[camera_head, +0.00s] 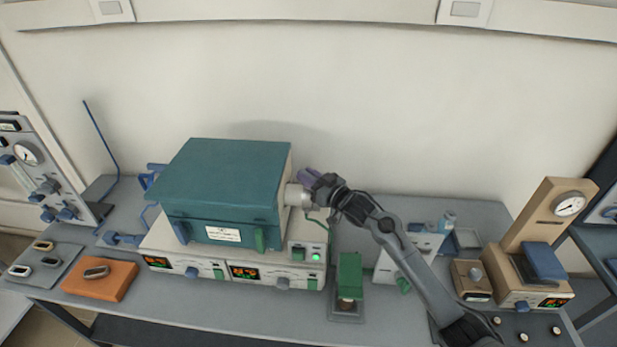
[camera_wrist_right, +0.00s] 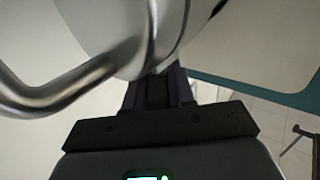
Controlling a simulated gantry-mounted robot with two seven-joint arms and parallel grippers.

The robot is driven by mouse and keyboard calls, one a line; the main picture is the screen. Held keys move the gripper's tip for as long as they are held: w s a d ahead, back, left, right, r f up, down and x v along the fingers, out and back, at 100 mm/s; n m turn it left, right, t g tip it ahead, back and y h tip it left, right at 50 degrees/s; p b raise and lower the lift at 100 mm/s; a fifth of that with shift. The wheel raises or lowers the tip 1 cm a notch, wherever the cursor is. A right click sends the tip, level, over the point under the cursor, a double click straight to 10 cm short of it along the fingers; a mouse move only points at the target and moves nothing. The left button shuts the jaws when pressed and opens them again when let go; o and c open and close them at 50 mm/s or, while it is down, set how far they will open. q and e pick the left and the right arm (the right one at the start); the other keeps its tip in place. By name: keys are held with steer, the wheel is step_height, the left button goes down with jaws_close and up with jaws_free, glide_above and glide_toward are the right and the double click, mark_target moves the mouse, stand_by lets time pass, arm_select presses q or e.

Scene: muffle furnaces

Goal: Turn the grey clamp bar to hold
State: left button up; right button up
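The teal furnace (camera_head: 225,185) sits on a pale control base, its lid down. A pale grey cylinder (camera_head: 297,195) sticks out of its right side. My right gripper (camera_head: 310,181) is at the upper right of this cylinder, its arm coming from the lower right. In the right wrist view, a large shiny metal body (camera_wrist_right: 110,35) and a curved metal bar (camera_wrist_right: 60,92) fill the upper left, partly covering my right gripper (camera_wrist_right: 158,88). I cannot tell whether that bar is the grey clamp bar, or whether the fingers touch it. My left gripper is not in view.
A green-topped device (camera_head: 349,275) and a white instrument (camera_head: 405,255) stand right of the furnace. A tan press with a dial (camera_head: 540,225) is at the far right. An orange block (camera_head: 100,281) and a grey tray (camera_head: 42,268) lie at the left.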

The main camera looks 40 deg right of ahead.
steer(key=shift+n+y, duration=0.4)
steer(key=shift+y, duration=0.3)
jaws_close()
steer(key=shift+d+n+g+y, duration=0.1)
steer(key=shift+n+g+y, duration=0.2)
steer(key=shift+n+y, duration=0.35)
steer(key=shift+f+n+g+y+b, duration=0.1)
steer(key=shift+n+g+y+b, duration=0.45)
steer(key=shift+y, duration=0.7)
steer(key=n+g+y+b, duration=0.1)
steer(key=n+y+b, duration=0.1)
steer(key=y+b, duration=0.1)
steer(key=shift+f+n, duration=0.1)
steer(key=shift+n, duration=0.2)
steer(key=shift+r+n+g+y+b, duration=0.2)
steer(key=shift+n+g+y+b, duration=0.3)
steer(key=shift+g+y+b, duration=0.45)
steer(key=o, duration=0.8)
jaws_free()
